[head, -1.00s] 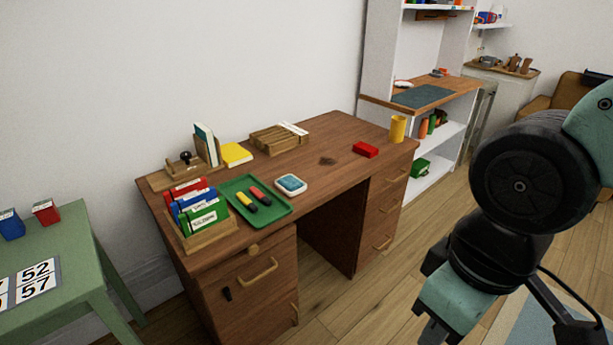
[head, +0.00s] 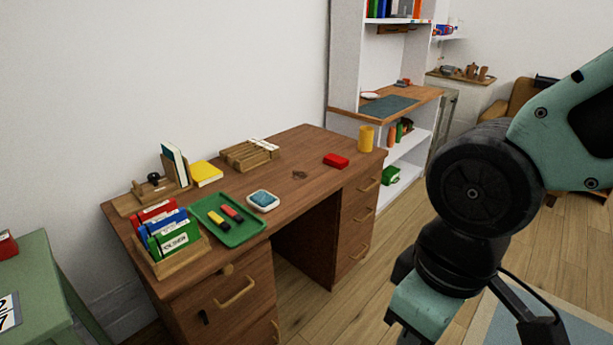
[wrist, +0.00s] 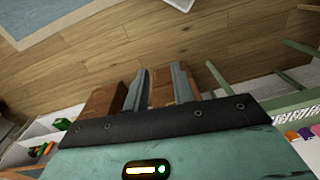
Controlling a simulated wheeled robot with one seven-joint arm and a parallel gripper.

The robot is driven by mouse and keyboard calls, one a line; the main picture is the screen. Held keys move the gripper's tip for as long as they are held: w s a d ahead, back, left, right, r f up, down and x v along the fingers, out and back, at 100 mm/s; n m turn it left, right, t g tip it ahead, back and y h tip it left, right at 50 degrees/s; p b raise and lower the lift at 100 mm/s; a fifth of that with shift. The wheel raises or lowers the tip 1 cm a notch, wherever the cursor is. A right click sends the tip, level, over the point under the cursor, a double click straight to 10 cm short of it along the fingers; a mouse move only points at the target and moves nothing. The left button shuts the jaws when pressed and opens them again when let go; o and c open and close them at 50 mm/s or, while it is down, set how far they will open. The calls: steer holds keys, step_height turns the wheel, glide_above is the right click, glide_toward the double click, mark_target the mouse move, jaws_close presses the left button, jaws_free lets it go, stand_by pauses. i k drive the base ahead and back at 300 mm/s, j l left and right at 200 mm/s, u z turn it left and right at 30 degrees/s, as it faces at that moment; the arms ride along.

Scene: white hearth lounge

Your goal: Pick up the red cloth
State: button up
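A small red item (head: 336,160), perhaps the folded red cloth, lies flat on the right part of the brown desk top (head: 290,190). It is too small to tell its material. In the wrist view my gripper (wrist: 161,70) is open, with its fingers apart and nothing seen between them. The wrist view looks down over the floor and part of the desk, and no red cloth shows there. In the head view my arm hangs right of the desk, clear of the red item, and the fingers are mostly cut off at the bottom edge.
A yellow cup (head: 366,138) stands just right of the red item. A wooden slatted rack (head: 250,157), a small white dish (head: 263,201), a green tray (head: 240,232) and a file holder (head: 180,262) are farther left. White shelving (head: 345,60) stands behind the desk's right end. Wooden floor (head: 375,290) is open in front.

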mark_target(335, 161)
steer(key=i+l+u, duration=0.3)
steer(key=i+l, duration=0.25)
steer(key=i, duration=0.25)
steer(key=i+l+u, duration=0.25)
steer(key=i+l, duration=0.45)
steer(key=i+l+u, duration=0.3)
steer(key=i+l, duration=0.35)
steer(key=l, duration=0.3)
